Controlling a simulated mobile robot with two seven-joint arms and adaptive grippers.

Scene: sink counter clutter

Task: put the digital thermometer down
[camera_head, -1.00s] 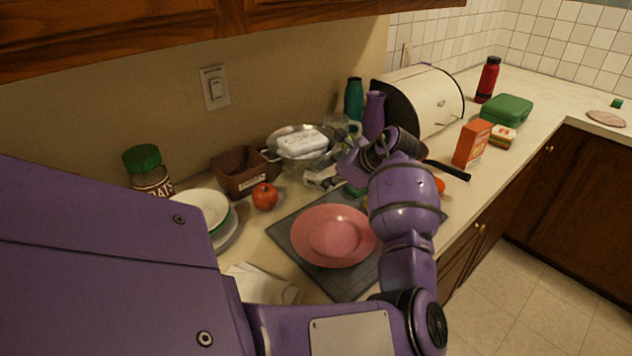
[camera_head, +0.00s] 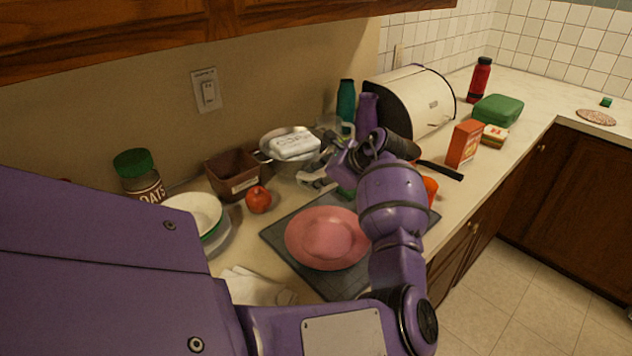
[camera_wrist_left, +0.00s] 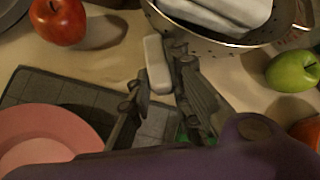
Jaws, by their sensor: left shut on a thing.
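The digital thermometer (camera_wrist_left: 157,64) is a small white bar with rounded ends in the left wrist view. My left gripper (camera_wrist_left: 162,82) is shut on it, with a dark finger on each side of its lower part. The thermometer's far end points toward the red apple and colander side. It is over or on bare counter between the grey mat and the colander; I cannot tell if it touches. In the head view my left gripper (camera_head: 318,180) is beside the colander, and the thermometer cannot be made out clearly. My right gripper is not in view.
A colander (camera_head: 268,153) holding a white packet (camera_head: 295,147) stands close behind the gripper. A red apple (camera_head: 258,200) is to its left. A pink plate (camera_head: 325,237) lies on the grey mat (camera_head: 283,244) in front. A green apple (camera_wrist_left: 292,72) is at right in the wrist view.

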